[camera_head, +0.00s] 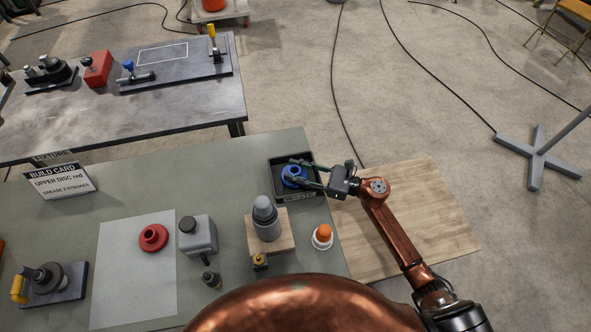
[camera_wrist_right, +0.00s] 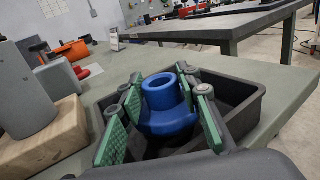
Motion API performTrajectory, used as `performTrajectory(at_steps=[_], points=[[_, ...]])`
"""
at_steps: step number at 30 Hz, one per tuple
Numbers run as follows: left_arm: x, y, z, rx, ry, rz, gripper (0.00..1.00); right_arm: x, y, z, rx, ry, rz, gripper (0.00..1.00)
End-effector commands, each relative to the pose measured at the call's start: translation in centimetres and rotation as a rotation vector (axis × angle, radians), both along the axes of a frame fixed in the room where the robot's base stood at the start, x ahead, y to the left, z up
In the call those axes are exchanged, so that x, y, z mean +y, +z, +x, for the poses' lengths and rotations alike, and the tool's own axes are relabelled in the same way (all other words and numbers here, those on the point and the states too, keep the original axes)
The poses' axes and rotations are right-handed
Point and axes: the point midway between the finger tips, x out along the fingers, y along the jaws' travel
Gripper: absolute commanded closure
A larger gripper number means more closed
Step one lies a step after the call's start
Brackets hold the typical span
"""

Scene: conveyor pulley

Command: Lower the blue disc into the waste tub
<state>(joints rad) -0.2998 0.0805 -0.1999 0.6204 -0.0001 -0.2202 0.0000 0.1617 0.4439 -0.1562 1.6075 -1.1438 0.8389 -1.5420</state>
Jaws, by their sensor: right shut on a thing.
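The blue disc (camera_head: 293,176) is a round hub with a raised collar and a central hole; it also shows in the right wrist view (camera_wrist_right: 166,106). My right gripper (camera_head: 305,175) is shut on the blue disc, with green-padded fingers on both sides of it (camera_wrist_right: 160,125). The disc is at the dark waste tub (camera_head: 277,160), inside its outline; the tub's rim shows in the right wrist view (camera_wrist_right: 247,86). Whether the disc touches the tub floor cannot be told. My left gripper is not in view.
A grey cylinder stack (camera_head: 266,218) on a wooden block stands in front of the tub. An orange item in a white cup (camera_head: 323,236) is nearby. A red disc (camera_head: 153,237) lies on a pale mat (camera_head: 130,285). A build card (camera_head: 60,182) stands at left.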

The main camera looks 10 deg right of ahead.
Motion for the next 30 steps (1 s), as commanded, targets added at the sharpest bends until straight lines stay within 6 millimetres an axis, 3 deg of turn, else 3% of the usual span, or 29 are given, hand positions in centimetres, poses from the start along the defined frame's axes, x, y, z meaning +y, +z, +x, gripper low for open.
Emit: performTrajectory(at_steps=[21,22,30], points=[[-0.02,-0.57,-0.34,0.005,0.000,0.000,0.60,0.01,-0.50,0.00,-0.001,0.000,0.000,1.00],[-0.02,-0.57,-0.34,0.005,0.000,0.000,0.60,0.01,-0.51,0.00,-0.001,0.000,0.000,0.67],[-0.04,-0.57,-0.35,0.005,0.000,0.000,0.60,0.02,-0.57,-0.01,0.000,0.000,0.000,0.48]])
